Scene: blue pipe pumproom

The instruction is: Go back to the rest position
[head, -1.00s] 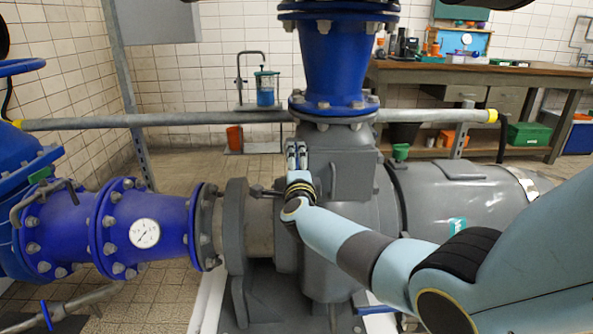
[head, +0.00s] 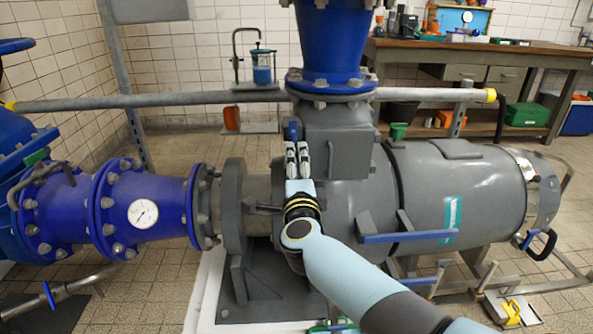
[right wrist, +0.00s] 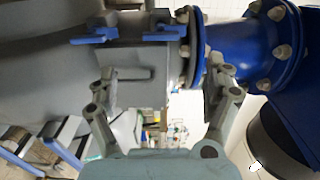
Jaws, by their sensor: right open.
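My right gripper (head: 297,160) is in front of the grey pump casing (head: 352,150) in the head view, below the blue vertical pipe (head: 330,45). Its fingers point up and away from me, with a small blue part showing behind their tips. In the right wrist view my right gripper (right wrist: 165,92) has its two fingers spread apart with nothing held between them. The grey casing and a blue flange (right wrist: 195,45) show beyond the fingers. Whether the fingers touch the casing cannot be told. My left gripper is not in view.
A blue pipe with a white gauge (head: 143,213) lies left of the pump. The grey motor (head: 465,190) with a blue lever (head: 405,237) is to the right. A grey rail (head: 150,101) crosses behind. A workbench (head: 480,55) stands at the back right. Tiled floor shows at lower left.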

